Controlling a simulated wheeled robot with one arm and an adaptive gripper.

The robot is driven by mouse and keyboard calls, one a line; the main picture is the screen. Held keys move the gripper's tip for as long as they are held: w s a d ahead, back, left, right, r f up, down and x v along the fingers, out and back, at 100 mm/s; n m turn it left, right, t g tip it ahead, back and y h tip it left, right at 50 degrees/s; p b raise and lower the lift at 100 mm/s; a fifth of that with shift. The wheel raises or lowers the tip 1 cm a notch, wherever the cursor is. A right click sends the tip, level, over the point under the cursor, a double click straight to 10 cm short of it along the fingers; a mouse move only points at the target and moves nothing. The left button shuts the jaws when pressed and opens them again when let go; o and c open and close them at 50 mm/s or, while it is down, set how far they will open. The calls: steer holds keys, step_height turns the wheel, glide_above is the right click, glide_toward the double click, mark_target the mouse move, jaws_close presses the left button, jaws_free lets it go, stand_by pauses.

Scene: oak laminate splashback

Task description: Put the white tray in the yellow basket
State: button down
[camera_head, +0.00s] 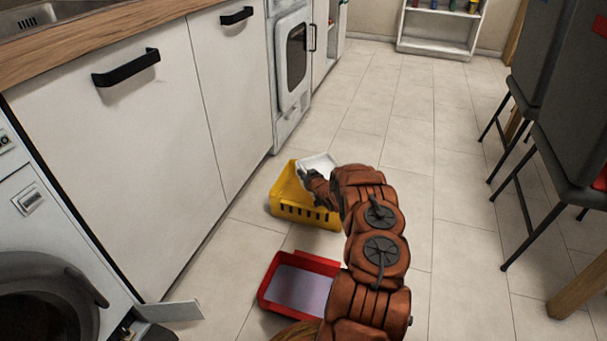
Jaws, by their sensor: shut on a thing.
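The white tray (318,163) is at the far right corner of the yellow basket, tilted and partly hidden by my gripper. My gripper (308,174) is shut on the white tray, over the basket's right part. The yellow basket (290,211) stands on the floor beside the white cabinets. Its front wall has a row of slots, and its right side is hidden behind my arm. I cannot tell whether the tray touches the basket.
A red bin (268,290) with a greyish inside stands on the floor nearer to me. A washing machine (40,250) is at the left, with a small open flap (172,311). Dark chairs (570,130) stand at the right. The tiled floor (450,190) between is clear.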

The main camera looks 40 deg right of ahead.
steer(key=shift+f, duration=0.4)
steer(key=c, duration=1.2)
jaws_free()
steer(key=shift+r, duration=0.45)
steer(key=shift+a+r, duration=0.1)
steer(key=shift+r, duration=0.15)
steer(key=p+v, duration=0.3)
steer(key=v, duration=0.8)
steer(key=shift+s+p, duration=0.35)
steer(key=shift+s, duration=0.1)
steer(key=shift+a, duration=0.1)
